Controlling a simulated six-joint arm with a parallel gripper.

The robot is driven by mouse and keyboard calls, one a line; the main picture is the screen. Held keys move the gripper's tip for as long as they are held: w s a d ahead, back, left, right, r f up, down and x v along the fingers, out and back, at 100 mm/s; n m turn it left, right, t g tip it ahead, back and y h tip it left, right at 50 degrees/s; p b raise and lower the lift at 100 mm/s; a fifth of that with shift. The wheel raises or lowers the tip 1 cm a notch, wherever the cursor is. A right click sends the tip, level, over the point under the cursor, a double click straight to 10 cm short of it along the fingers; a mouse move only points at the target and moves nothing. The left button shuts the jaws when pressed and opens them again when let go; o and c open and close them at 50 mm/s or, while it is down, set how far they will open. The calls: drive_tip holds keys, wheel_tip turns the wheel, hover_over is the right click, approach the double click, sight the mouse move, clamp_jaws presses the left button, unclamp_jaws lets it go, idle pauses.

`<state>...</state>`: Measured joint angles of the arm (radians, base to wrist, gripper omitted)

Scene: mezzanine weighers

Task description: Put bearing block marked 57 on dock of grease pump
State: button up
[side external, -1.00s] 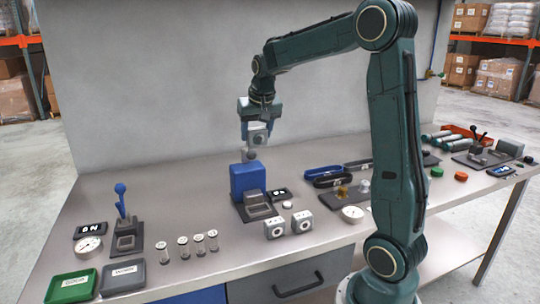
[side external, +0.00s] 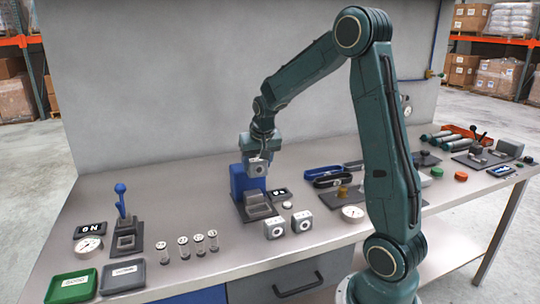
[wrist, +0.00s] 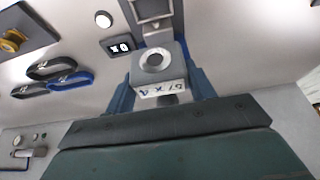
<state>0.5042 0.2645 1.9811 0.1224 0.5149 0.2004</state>
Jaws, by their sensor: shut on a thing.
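My gripper (side external: 258,158) is shut on a grey bearing block (side external: 257,169), held upright in the air close to the blue-housed machine (side external: 238,182). In the wrist view the block (wrist: 154,61) sits between the blue fingers, its round bore showing. Its white label bears handwritten marks that seem to include 57. The machine's grey dock (side external: 258,209) is below and in front of the block and looks empty; part of it shows at the top of the wrist view (wrist: 152,9). No name on the machine is readable, so I cannot confirm it is the grease pump.
Two similar blocks (side external: 274,229) (side external: 302,222) stand in front of the dock. A small display (side external: 279,194) and dark belts (side external: 328,176) are to its right. Several capped vials (side external: 198,243) and a blue-lever station (side external: 122,218) are left. The bench between is clear.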

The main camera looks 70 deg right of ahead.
sight(263, 174)
wheel_tip(263, 174, down, 9)
drive_tip(key=shift+r, duration=0.1)
drive_tip(key=shift+f, duration=0.2)
drive_tip(key=shift+f, duration=2)
drive_tip(key=o, duration=1.3)
drive_tip(key=shift+f, duration=0.15)
drive_tip(key=shift+v, duration=6.15)
